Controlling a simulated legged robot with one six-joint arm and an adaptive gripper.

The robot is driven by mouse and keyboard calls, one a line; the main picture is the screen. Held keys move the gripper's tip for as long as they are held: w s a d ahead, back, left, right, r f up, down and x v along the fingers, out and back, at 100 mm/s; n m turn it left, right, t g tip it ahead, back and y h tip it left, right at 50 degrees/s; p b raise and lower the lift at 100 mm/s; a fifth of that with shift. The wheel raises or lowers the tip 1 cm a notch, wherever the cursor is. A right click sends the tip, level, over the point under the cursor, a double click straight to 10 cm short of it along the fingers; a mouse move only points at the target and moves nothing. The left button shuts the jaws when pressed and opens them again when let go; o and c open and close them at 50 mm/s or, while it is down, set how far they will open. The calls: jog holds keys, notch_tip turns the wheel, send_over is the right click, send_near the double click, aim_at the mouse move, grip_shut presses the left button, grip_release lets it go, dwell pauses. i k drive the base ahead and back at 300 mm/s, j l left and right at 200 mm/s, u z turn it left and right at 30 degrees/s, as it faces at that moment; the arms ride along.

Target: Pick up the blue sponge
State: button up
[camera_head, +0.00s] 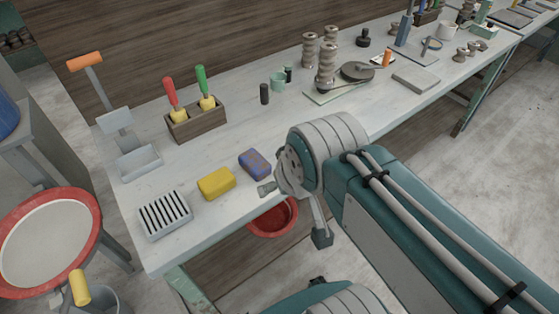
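The blue sponge (255,164) lies on the long workbench, near its front edge. It is a small blue block with brownish-red marks on it. A yellow sponge-like block (216,183) lies to its left, with a small gap between them. My arm comes in from the lower right, and its grey rounded joint stands just right of the blue sponge in the picture. Small grey and dark end parts show below this joint, apart from the sponge. The joint hides most of my gripper, so its fingers cannot be made out clearly. Nothing is seen holding the sponge.
A white ribbed rack (165,215) stands at the bench's near left corner. A wooden box (196,123) with red- and green-handled tools stands behind the sponges. A red bucket (272,218) is below the bench front. A red-rimmed round stand (89,228) is at left.

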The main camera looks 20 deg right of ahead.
aim_at(250, 161)
jog(key=u, duration=1.6)
jog(key=z, duration=1.6)
jog(key=i+l+u, duration=0.4)
jog(key=l, duration=0.2)
jog(key=k+j, duration=0.05)
